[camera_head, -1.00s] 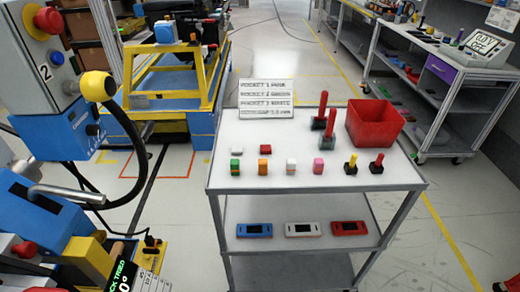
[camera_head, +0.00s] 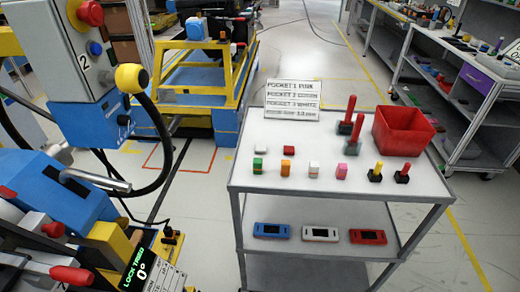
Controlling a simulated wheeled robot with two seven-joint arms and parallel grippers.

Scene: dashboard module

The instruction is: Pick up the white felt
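The white felt (camera_head: 314,168) looks like a small white block with a darker band low on it. It stands on the top shelf of the grey cart (camera_head: 232,185), in a row between an orange block (camera_head: 286,167) and a pink block (camera_head: 341,171). A green block (camera_head: 258,166) stands at the left end of the row. Nothing covers or touches the white block. Neither of my grippers shows in this view.
Behind the row are small white (camera_head: 262,150) and red (camera_head: 289,150) pieces, a pocket sign (camera_head: 292,99), red-handled tools (camera_head: 355,127) and a red bin (camera_head: 403,130). Yellow (camera_head: 375,172) and red (camera_head: 402,173) black-based pieces stand right. A blue-and-grey machine (camera_head: 75,200) fills the left.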

